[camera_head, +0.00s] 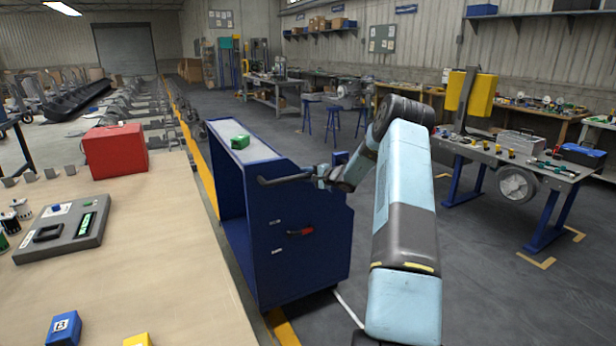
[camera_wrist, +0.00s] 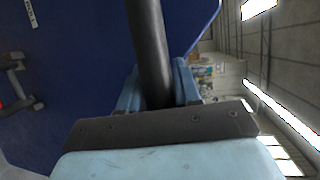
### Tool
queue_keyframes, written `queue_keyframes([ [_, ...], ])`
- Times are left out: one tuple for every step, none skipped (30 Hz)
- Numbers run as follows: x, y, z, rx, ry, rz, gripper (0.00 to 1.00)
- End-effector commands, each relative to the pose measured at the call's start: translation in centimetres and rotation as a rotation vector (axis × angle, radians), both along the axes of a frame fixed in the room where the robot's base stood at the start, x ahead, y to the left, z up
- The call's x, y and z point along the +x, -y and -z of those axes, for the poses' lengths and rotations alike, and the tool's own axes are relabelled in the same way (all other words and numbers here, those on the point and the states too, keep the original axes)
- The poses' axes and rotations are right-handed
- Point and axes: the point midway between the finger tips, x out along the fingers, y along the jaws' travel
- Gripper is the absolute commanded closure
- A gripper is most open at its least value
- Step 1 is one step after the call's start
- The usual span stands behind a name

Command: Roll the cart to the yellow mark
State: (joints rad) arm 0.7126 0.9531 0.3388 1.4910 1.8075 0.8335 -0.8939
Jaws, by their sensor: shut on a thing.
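The blue cart (camera_head: 295,235) stands on the floor in the middle of the head view, beside the wooden table. It has a pale top (camera_head: 263,153) and a dark bar handle (camera_head: 285,179) on its near upper side. My gripper (camera_head: 322,176) is shut on the handle. In the wrist view the dark handle (camera_wrist: 150,40) runs between the light blue fingers of my gripper (camera_wrist: 157,88), with the cart's blue panel (camera_wrist: 80,60) behind. A yellow floor line (camera_head: 197,155) runs past the cart's left side and shows again near its base (camera_head: 283,328). I cannot tell which yellow marking is the mark.
The wooden table (camera_head: 150,240) at left holds a red case (camera_head: 116,150) and a grey device (camera_head: 65,228). A workbench (camera_head: 510,165) stands at right. Grey floor (camera_head: 470,290) is open between my arm and the workbench.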

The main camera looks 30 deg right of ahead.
Motion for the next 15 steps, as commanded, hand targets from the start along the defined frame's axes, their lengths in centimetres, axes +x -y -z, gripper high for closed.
queue_keyframes([
  [-0.06, 0.0, 0.17, 0.0, -0.002, 0.0, 0.81],
  [-0.06, 0.0, 0.18, 0.0, -0.002, 0.0, 0.84],
  [-0.08, 0.0, 0.2, 0.0, -0.003, 0.0, 0.88],
  [-0.08, 0.0, 0.21, 0.001, -0.004, 0.0, 0.9],
  [-0.08, 0.0, 0.22, 0.001, -0.004, 0.0, 0.93],
  [-0.08, 0.0, 0.23, 0.001, -0.004, 0.0, 0.97],
  [-0.09, 0.0, 0.25, 0.001, -0.004, 0.0, 1.0],
  [-0.1, 0.0, 0.26, 0.001, -0.004, 0.0, 1.0],
  [-0.1, 0.0, 0.28, 0.0, -0.004, 0.0, 1.0],
  [-0.1, 0.0, 0.29, 0.0, -0.004, 0.0, 1.0],
  [-0.11, -0.01, 0.29, 0.0, -0.004, 0.0, 1.0],
  [-0.11, -0.01, 0.31, 0.0, -0.004, 0.0, 1.0],
  [-0.11, -0.01, 0.31, 0.0, -0.004, 0.0, 1.0],
  [-0.12, 0.0, 0.33, 0.0, -0.004, 0.0, 1.0],
  [-0.12, -0.01, 0.34, 0.001, -0.006, 0.0, 1.0],
])
